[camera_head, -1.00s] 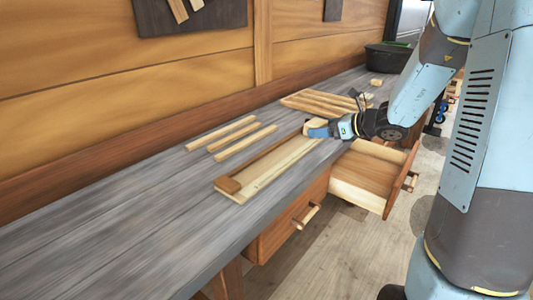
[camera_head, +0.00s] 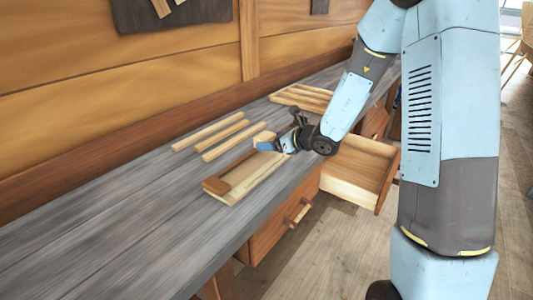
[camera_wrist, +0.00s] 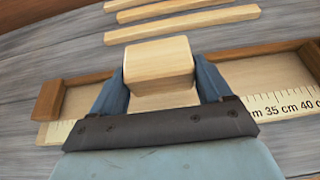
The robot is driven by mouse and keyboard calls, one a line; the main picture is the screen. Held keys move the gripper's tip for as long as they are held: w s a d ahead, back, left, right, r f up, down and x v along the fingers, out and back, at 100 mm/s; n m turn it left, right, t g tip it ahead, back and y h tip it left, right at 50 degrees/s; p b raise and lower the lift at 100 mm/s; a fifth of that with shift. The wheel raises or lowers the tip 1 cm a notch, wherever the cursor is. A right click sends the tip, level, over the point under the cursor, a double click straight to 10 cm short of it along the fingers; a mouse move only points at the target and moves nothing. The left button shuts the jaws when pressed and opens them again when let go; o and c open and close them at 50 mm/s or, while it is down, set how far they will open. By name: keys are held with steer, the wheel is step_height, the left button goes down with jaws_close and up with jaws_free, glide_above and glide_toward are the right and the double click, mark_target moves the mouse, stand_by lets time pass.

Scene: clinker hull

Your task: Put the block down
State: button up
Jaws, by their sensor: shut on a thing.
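The block (camera_wrist: 158,60) is pale wood and sits between the two fingers of my gripper (camera_wrist: 160,82) in the wrist view. My gripper (camera_head: 268,143) is shut on it in the head view, where only part of the block (camera_head: 264,136) shows. The block is over a shallow wooden tray with a ruler edge (camera_wrist: 275,105), also seen in the head view (camera_head: 252,186). The tray has a darker brown end block and back rail. Whether the block touches the tray floor I cannot tell.
Several pale wooden strips (camera_head: 222,134) lie behind the tray. A slatted wooden rack (camera_head: 302,97) lies farther along the grey bench (camera_head: 120,220). An open drawer (camera_head: 360,170) sticks out from the bench front. The bench's near left is clear.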

steer(key=shift+w+a+f, duration=0.15)
steer(key=shift+a+f, duration=0.6)
steer(key=shift+f, duration=1.55)
steer(key=shift+f, duration=0.1)
steer(key=o, duration=1)
steer(key=shift+w, duration=0.1)
